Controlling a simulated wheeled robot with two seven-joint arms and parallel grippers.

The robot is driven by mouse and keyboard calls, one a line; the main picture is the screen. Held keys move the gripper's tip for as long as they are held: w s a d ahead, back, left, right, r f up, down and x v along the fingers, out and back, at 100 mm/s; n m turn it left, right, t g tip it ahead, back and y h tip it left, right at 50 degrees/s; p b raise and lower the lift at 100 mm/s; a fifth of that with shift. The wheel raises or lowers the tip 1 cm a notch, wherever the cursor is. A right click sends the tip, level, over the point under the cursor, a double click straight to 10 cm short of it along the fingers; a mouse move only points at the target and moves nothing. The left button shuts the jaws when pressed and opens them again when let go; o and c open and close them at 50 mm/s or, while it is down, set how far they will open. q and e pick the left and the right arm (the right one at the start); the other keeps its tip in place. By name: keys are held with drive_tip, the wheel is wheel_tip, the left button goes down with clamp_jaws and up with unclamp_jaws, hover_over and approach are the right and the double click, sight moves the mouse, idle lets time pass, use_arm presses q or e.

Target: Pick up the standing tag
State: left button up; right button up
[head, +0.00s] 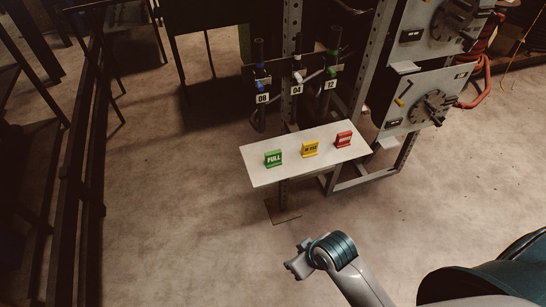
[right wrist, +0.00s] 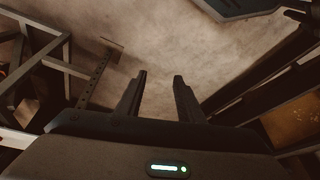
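Three small tags stand on a white shelf (head: 262,177) in the head view. A green tag (head: 273,158) reading FULL is at the left, a yellow tag (head: 310,149) is in the middle, and a red tag (head: 344,139) is at the right. The lettering on the yellow and red tags is too small to read surely. All three look upright or leaning slightly back. My right arm reaches in from the bottom right, below and apart from the shelf. In the right wrist view my right gripper (right wrist: 160,76) is open and empty. My left gripper is out of view.
Behind the shelf, hose fittings hang over labels 08, 04 and 12 (head: 330,85). A grey frame with dial panels (head: 432,108) stands at the right. Dark railings (head: 92,150) run along the left. The floor (head: 190,230) before the shelf is clear.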

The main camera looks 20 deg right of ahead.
drive_tip(key=w+a+r+n+y, duration=0.2)
drive_tip(key=w+a+r+n, duration=0.3)
drive_tip(key=w+a+r, duration=0.15)
wheel_tip(320, 180, up, 19)
drive_tip(key=n+g+h, duration=0.4)
drive_tip(key=n, duration=0.5)
hover_over(274, 151)
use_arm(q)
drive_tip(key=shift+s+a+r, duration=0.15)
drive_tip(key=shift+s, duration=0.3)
use_arm(e)
drive_tip(key=shift+f, duration=0.1)
drive_tip(key=shift+f, duration=0.1)
